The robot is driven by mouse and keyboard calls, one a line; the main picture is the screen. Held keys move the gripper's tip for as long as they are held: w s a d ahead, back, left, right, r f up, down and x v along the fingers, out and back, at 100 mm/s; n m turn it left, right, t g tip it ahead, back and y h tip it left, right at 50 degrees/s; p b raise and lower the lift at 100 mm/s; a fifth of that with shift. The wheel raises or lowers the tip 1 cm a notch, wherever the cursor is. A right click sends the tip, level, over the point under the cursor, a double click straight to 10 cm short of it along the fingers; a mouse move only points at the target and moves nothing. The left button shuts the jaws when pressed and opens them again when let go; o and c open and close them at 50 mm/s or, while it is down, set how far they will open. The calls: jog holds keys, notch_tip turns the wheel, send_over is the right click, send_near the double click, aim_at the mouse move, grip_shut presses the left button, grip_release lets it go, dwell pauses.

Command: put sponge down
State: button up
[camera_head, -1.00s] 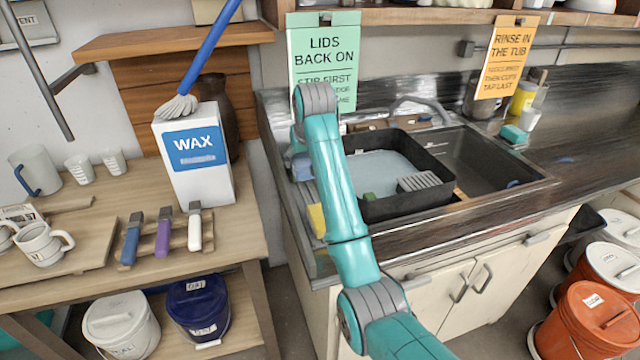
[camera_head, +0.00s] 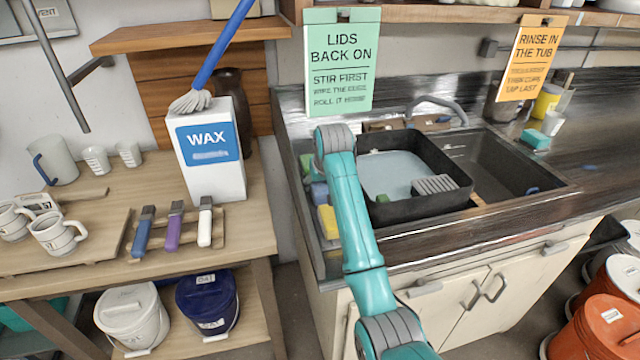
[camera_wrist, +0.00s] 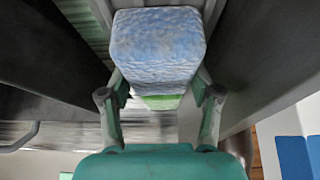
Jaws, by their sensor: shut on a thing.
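A pale blue sponge (camera_wrist: 157,48) fills the upper middle of the wrist view. My gripper (camera_wrist: 160,88) is shut on it, one finger at each side. In the head view a blue sponge (camera_head: 319,194) shows just left of my arm, over the ribbed strip left of the sink, between a green block (camera_head: 306,163) and a yellow block (camera_head: 328,222). My fingers are hidden behind my arm there. Green (camera_wrist: 167,102) also shows just beyond the held sponge in the wrist view. Whether the sponge touches the strip I cannot tell.
A black tub (camera_head: 445,207) with pale water and a grey ribbed block (camera_head: 434,185) stands just right of my arm. A faucet (camera_head: 440,103) is behind it. A wax box (camera_head: 213,165) stands on the wooden table to the left. The right counter has free room.

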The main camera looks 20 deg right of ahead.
jog(key=shift+f, duration=0.2)
jog(key=o, duration=1.3)
jog(key=shift+c, duration=0.2)
jog(key=shift+r, duration=0.1)
jog(key=v, duration=1.2)
